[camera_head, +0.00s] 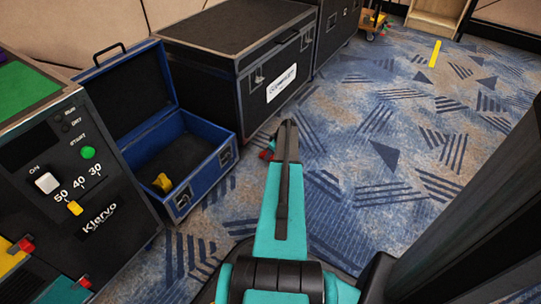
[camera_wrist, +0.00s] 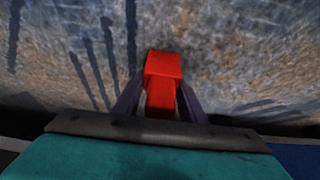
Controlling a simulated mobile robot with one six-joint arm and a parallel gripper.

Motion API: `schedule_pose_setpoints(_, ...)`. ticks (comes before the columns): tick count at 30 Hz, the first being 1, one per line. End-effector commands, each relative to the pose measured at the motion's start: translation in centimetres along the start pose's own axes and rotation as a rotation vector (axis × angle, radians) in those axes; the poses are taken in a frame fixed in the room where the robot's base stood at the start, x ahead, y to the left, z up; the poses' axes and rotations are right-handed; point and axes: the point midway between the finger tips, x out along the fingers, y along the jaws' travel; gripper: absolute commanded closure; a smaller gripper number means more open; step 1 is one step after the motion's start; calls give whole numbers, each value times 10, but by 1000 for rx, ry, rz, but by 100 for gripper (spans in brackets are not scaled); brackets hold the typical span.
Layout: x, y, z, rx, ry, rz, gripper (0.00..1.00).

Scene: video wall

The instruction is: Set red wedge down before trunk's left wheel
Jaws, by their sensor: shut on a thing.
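The red wedge (camera_wrist: 163,72) is between the two fingers of my gripper (camera_wrist: 160,100) in the wrist view, with patterned carpet beyond it. My gripper is shut on it. In the head view my arm hides most of the gripper, and only a small red patch of the wedge (camera_head: 264,155) shows at its left edge. A black trunk (camera_head: 215,60) with a white label stands at the upper middle. The gripper appears close to its front lower corner. The trunk's left wheel cannot be made out clearly; my arm covers that area. Whether the wedge touches the carpet cannot be told.
An open blue case (camera_head: 205,170) with a yellow block (camera_head: 162,183) inside stands left of my arm. A control console (camera_head: 75,170) is at the far left. Another black case (camera_head: 335,30) and a small trolley (camera_head: 372,22) stand beyond. Carpet (camera_head: 390,130) on the right is mostly clear.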

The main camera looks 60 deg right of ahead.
Motion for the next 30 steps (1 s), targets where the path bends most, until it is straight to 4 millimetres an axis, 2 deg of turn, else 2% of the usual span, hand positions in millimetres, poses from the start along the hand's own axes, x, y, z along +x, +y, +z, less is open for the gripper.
schedule_pose_setpoints(8,2,0,1,0,0,0,91)
schedule_pose_setpoints(9,3,0,1,0,0,0,61)
schedule_pose_setpoints(12,2,0,1,0,0,0,44)
schedule_pose_setpoints(23,1,0,1,0,0,0,44)
schedule_pose_setpoints(30,-16,0,0,1,0,1,44)
